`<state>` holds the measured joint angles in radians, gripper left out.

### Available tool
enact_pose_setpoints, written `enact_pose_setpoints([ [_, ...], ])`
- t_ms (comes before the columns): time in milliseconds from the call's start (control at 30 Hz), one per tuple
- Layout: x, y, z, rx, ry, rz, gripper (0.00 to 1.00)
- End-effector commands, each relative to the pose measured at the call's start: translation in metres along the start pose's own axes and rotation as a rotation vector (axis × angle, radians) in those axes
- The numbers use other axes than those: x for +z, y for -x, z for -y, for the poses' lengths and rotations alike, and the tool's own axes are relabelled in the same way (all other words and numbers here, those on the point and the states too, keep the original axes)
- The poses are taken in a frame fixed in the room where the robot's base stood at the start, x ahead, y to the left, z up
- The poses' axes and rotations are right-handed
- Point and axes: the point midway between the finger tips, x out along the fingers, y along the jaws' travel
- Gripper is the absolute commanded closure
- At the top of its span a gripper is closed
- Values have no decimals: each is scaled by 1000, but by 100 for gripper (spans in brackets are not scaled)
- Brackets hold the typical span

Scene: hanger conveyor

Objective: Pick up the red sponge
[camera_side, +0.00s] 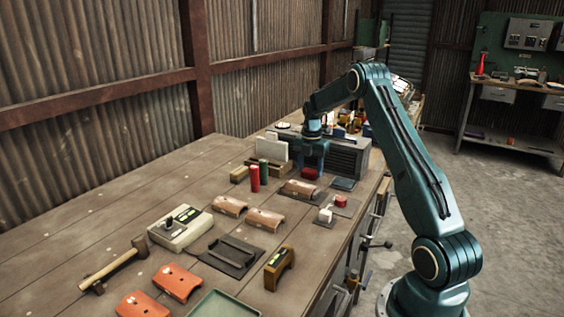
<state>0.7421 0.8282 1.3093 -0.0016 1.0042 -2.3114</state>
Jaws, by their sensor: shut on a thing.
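The red sponge (309,174) is a small dark red block at the far part of the wooden workbench, in front of a grey ribbed box. My gripper (312,166) points straight down over it and is shut on it. The fingers are small and dark here, and they hide the sponge's upper part. I cannot tell whether the sponge touches the bench or is just above it.
A red cylinder (254,178) and a green one (264,169) stand to the left. A brown curved piece (300,189) lies just in front, and a dark teal pad (343,184) to the right. The grey ribbed box (350,158) stands close behind. More tools lie nearer.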

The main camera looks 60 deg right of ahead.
Motion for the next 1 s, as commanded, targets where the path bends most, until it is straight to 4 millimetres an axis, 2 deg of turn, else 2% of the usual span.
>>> enact_pose_setpoints([
  [267,0,6,0,1,0,1,68],
  [467,0,26,-1,3,0,3,68],
  [667,0,61,-1,4,0,4,68],
  [1000,1,136,-1,4,0,4,68],
])
